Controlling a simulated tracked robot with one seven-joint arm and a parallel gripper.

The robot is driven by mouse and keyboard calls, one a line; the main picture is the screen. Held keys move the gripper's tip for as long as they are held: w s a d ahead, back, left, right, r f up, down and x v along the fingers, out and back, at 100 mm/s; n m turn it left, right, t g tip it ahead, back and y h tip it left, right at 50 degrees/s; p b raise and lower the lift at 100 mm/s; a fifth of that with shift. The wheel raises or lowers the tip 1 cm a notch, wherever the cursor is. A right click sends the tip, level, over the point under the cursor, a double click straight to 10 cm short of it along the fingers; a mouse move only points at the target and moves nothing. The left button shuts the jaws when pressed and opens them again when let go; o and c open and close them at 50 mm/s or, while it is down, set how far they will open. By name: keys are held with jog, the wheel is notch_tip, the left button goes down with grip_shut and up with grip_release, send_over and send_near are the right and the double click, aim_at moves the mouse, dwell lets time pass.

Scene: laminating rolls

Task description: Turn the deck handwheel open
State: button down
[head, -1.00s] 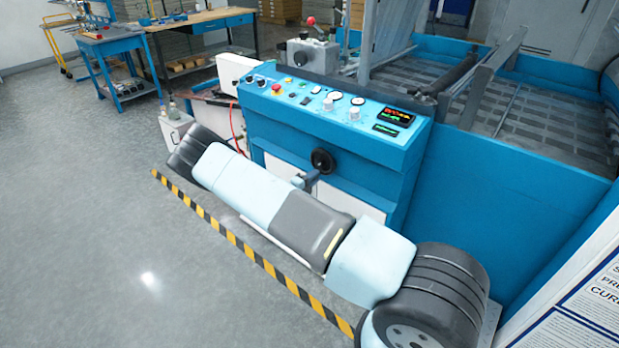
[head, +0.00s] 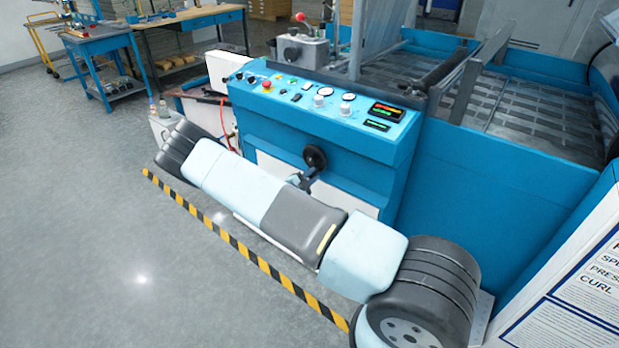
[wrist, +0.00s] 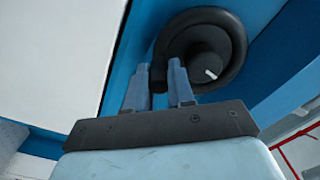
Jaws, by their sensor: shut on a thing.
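The deck handwheel (head: 315,157) is a small black wheel on the front of the blue machine, below its control panel. In the wrist view the handwheel (wrist: 205,50) shows a dark round rim and a hub with a short white mark pointing to the lower right. My gripper (wrist: 165,80) is at the rim's lower left edge. Its two blue-grey fingers are shut on the rim, one on each side of it. In the head view my gripper (head: 306,178) sits just below the wheel, and my arm hides part of the machine's lower front.
The control panel (head: 325,103) with buttons, dials and displays is just above the wheel. A yellow-black floor stripe (head: 230,242) runs along the machine. A sign board (head: 575,290) stands at the right. The floor (head: 80,250) at the left is clear.

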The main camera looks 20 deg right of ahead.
jog(key=shift+s+f, duration=0.2)
jog(key=shift+f, duration=0.1)
jog(key=c, duration=1.3)
grip_release()
jog(key=shift+o, duration=0.3)
jog(key=shift+w+r, duration=0.1)
jog(key=shift+r, duration=0.05)
jog(key=v, duration=1.3)
jog(key=shift+a, duration=0.35)
